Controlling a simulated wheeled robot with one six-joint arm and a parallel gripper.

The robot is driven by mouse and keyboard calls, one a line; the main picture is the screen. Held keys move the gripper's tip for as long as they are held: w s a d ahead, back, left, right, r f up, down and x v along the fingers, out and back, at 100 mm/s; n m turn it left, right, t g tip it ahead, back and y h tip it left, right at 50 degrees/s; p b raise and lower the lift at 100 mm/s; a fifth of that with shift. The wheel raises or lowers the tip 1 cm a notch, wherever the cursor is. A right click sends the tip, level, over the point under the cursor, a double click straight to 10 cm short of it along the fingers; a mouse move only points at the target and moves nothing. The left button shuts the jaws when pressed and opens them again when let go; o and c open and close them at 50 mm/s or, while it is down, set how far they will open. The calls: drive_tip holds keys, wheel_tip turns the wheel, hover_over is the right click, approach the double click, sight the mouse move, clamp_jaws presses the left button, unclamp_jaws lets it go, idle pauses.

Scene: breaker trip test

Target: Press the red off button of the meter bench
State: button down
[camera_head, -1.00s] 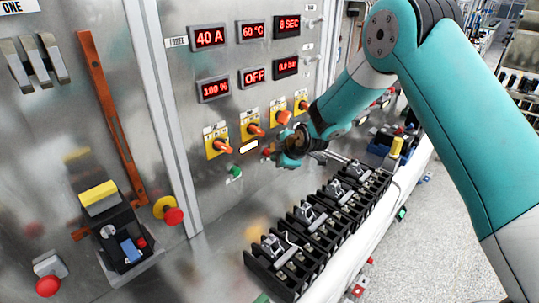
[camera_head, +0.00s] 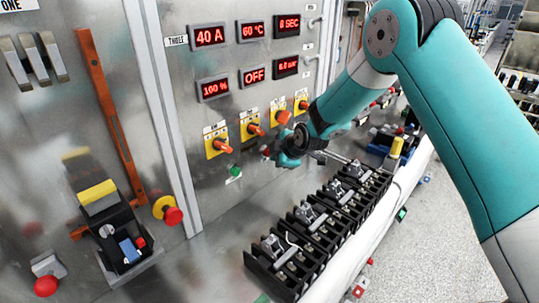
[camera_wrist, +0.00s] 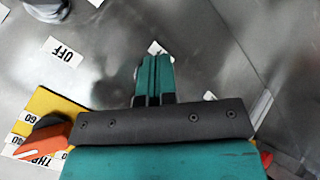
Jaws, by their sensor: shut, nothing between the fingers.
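My gripper (camera_head: 271,154) is at the metal panel of the meter bench (camera_head: 205,125), just right of the green button (camera_head: 235,170). In the wrist view its fingers (camera_wrist: 154,72) are together, with nothing between them, and point at the panel. The red off button is not clearly visible; the gripper covers the area where a small red spot showed earlier. I cannot tell whether the fingertips touch it. A white label reading OFF (camera_wrist: 64,52) shows left of the fingers in the wrist view.
Orange knobs on yellow plates (camera_head: 219,142) sit just above the gripper. Red displays (camera_head: 210,37) are higher up. Black breaker blocks (camera_head: 300,235) stand on the bench below. A red mushroom button on yellow (camera_head: 170,212) is at the left.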

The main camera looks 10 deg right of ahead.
drive_tip(key=shift+s+d, duration=0.35)
drive_tip(key=shift+s, duration=0.25)
drive_tip(key=s+d, duration=0.1)
drive_tip(key=s+d+b, duration=0.1)
drive_tip(key=s, duration=0.2)
drive_tip(key=shift+s+d+b, duration=0.1)
drive_tip(key=shift+d+b, duration=0.2)
drive_tip(key=shift+d, duration=0.1)
idle(0.3)
drive_tip(key=s+a+r+m+g+y+b, duration=0.1)
drive_tip(key=s+a+r+m+g, duration=0.1)
drive_tip(key=s+a+r, duration=0.3)
drive_tip(key=s+a+r+m+g+b, duration=0.15)
drive_tip(key=s+r, duration=0.25)
drive_tip(key=s, duration=0.4)
drive_tip(key=s+r+m+g, duration=0.2)
drive_tip(key=s+m, duration=0.1)
drive_tip(key=s, duration=0.8)
drive_tip(key=s+r+m+g+b, duration=0.1)
drive_tip(key=s+m+g, duration=0.2)
drive_tip(key=s, duration=0.9)
drive_tip(key=shift+s+d+r, duration=0.2)
drive_tip(key=shift+s+r, duration=0.05)
drive_tip(key=shift+r, duration=0.15)
